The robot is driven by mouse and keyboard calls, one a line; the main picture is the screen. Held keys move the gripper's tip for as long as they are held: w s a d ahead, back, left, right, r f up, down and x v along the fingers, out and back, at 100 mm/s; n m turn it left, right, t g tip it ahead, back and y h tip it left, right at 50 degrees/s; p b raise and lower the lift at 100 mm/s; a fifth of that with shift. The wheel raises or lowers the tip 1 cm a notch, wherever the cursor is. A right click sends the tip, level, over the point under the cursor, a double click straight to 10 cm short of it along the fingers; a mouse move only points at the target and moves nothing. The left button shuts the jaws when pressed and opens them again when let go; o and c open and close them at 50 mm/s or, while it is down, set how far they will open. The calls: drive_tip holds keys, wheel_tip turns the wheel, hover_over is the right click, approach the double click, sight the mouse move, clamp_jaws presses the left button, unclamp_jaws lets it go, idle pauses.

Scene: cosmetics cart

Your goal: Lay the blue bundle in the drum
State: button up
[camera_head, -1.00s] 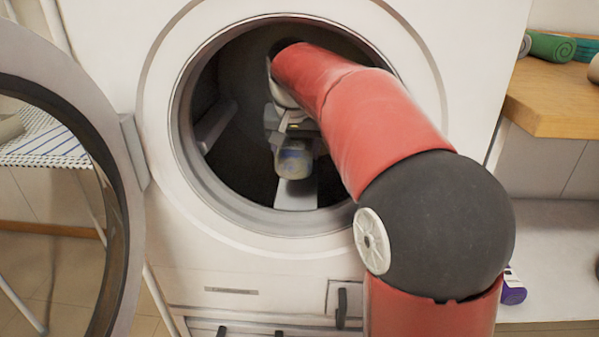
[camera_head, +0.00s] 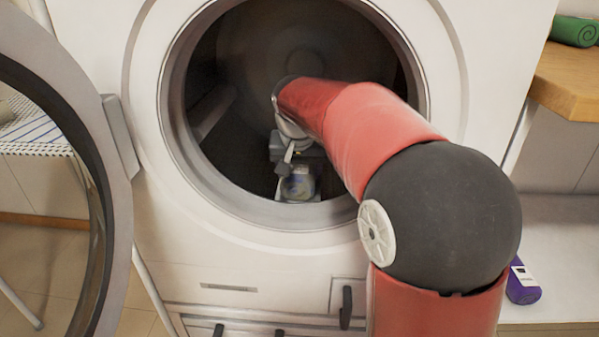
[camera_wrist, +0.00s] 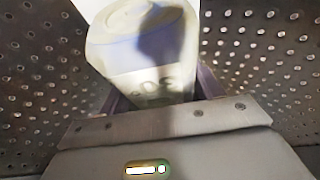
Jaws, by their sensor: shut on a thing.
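The blue bundle (camera_head: 299,183) is a pale, rolled thing with blue tints, inside the washing machine's drum (camera_head: 300,50), low and near the front rim. It fills the upper middle of the wrist view (camera_wrist: 143,45), with dark marks on its side. My gripper (camera_head: 297,178) is inside the drum and shut on the bundle; parts of the fingers show on either side of it in the wrist view (camera_wrist: 162,95). Perforated metal drum wall shows on both sides there. Whether the bundle touches the drum floor cannot be told.
The round door (camera_head: 118,200) stands open at the left. The door opening's rim (camera_head: 300,233) surrounds my arm. A wooden counter with a green roll (camera_head: 574,31) is at the right, and a purple bottle (camera_head: 522,282) lies below it.

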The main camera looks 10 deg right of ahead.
drive_tip(key=shift+f, duration=0.15)
drive_tip(key=o, duration=1.1)
drive_tip(key=shift+s+r, duration=0.1)
drive_tip(key=shift+r, duration=0.5)
drive_tip(key=p+v, duration=0.2)
drive_tip(key=v, duration=0.9)
drive_tip(key=shift+s, duration=0.15)
